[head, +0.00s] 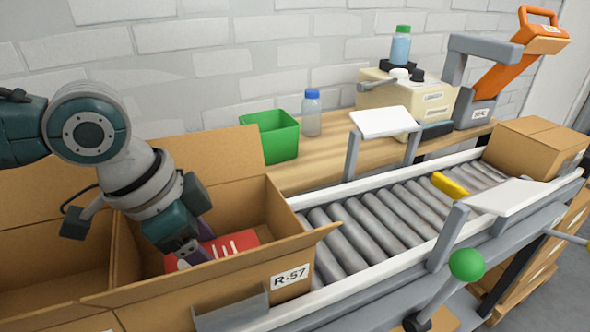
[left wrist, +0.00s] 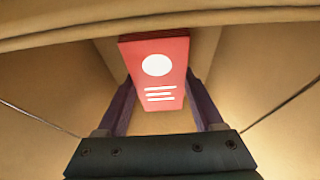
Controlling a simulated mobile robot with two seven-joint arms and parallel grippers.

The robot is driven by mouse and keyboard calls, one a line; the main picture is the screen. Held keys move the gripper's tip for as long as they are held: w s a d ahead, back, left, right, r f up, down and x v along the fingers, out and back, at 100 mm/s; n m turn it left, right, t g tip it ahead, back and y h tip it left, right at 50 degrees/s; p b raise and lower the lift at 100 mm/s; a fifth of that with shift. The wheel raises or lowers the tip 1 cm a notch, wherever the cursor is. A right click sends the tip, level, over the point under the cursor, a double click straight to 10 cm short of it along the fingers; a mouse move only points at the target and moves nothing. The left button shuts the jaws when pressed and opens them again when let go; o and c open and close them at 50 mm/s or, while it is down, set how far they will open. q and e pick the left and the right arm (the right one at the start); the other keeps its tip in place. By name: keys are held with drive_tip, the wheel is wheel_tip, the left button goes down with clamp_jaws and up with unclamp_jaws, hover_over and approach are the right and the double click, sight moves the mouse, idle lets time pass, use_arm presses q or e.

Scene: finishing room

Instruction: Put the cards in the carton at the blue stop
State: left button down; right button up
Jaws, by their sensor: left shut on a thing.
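The cards are a red pack with white markings (head: 236,243), low inside the open carton labelled R-57 (head: 312,252). My left gripper (head: 190,252) reaches down into this carton and is shut on the pack. In the left wrist view the red pack (left wrist: 155,68) sits between the two purple fingers, with a white disc and lines on its face. The brown carton walls (left wrist: 265,65) surround it. I cannot tell whether the pack touches the carton floor. I make out no blue stop. My right gripper is not in view.
Another open carton (head: 50,262) adjoins on the left. A roller conveyor (head: 385,228) runs right, with a yellow piece (head: 450,185) across it and a closed box (head: 535,148) at its far end. A green bin (head: 270,135) and blue-capped bottle (head: 312,115) stand on the bench. A green-knobbed lever (head: 466,265) stands in front.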

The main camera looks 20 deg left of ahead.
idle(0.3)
use_arm(q)
unclamp_jaws()
idle(0.3)
drive_tip(key=shift+r, duration=0.15)
drive_tip(key=shift+r+p, duration=1)
drive_tip(key=shift+p, duration=0.35)
wheel_tip(320, 180, up, 6)
drive_tip(key=p, duration=0.7)
